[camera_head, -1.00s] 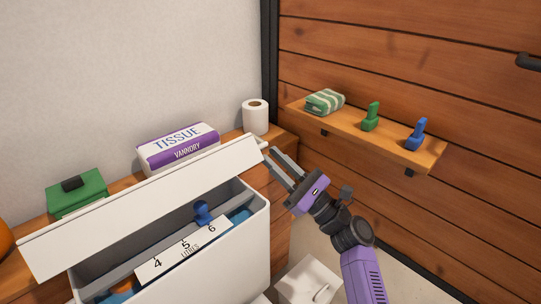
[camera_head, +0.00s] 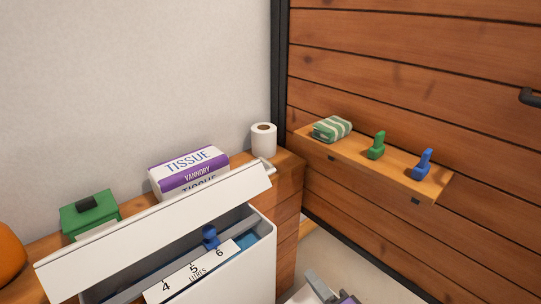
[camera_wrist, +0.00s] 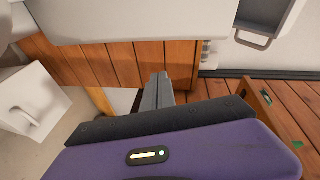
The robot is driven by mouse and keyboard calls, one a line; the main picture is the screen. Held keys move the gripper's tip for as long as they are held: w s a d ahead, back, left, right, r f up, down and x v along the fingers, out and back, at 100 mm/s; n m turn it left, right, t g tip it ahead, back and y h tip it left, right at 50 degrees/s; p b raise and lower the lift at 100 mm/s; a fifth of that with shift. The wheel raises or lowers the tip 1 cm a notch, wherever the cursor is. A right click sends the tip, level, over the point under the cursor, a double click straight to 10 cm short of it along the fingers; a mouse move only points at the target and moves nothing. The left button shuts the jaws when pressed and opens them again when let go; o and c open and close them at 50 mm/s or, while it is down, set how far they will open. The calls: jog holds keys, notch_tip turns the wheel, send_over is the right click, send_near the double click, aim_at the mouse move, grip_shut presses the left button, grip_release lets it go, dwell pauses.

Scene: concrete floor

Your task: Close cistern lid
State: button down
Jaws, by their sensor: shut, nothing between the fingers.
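The white cistern lid (camera_head: 155,230) is raised and tilted above the open white cistern (camera_head: 245,275) in the head view. Inside the cistern show a blue knob (camera_head: 209,238) and a scale (camera_head: 200,272) marked 4, 5, 6 litres. My gripper (camera_head: 318,290) is at the bottom edge of the head view, low and right of the cistern, mostly cut off. In the wrist view its fingers (camera_wrist: 160,90) are together and empty, over wooden boards. A large white surface (camera_wrist: 130,18) beyond them may be the cistern; I cannot tell.
Behind the lid, a wooden ledge holds a green box (camera_head: 88,215), tissue packs (camera_head: 188,170) and a paper roll (camera_head: 264,140). A wooden wall shelf (camera_head: 430,188) at right bears a striped towel and two small figures. A white box (camera_wrist: 30,105) stands left in the wrist view.

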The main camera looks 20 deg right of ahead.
jog(key=s+r+n+h+p, duration=0.25)
jog(key=s+r+n, duration=0.25)
jog(key=s+n, duration=0.3)
jog(key=w+r+n+g+y+p, duration=0.2)
jog(key=w+r+n+g+p, duration=0.25)
jog(key=w+r+p, duration=1.25)
jog(key=w+r+n+g+y+p, duration=0.2)
jog(key=w+r+n+g+p, duration=0.4)
jog(key=r, duration=0.7)
jog(key=shift+m+t, duration=0.55)
jog(key=shift+m, duration=0.3)
jog(key=shift+w+a+f+p, duration=0.55)
jog(key=shift+w+f+p, duration=0.1)
jog(key=shift+f, duration=1.15)
jog(key=shift+w+a+f+p, duration=0.5)
jog(key=shift+w+f+p, duration=0.15)
jog(key=shift+f, duration=1.1)
jog(key=shift+w+a+f+p, duration=0.55)
jog(key=shift+f+p, duration=0.15)
jog(key=shift+f, duration=1.1)
jog(key=shift+s+f, duration=0.1)
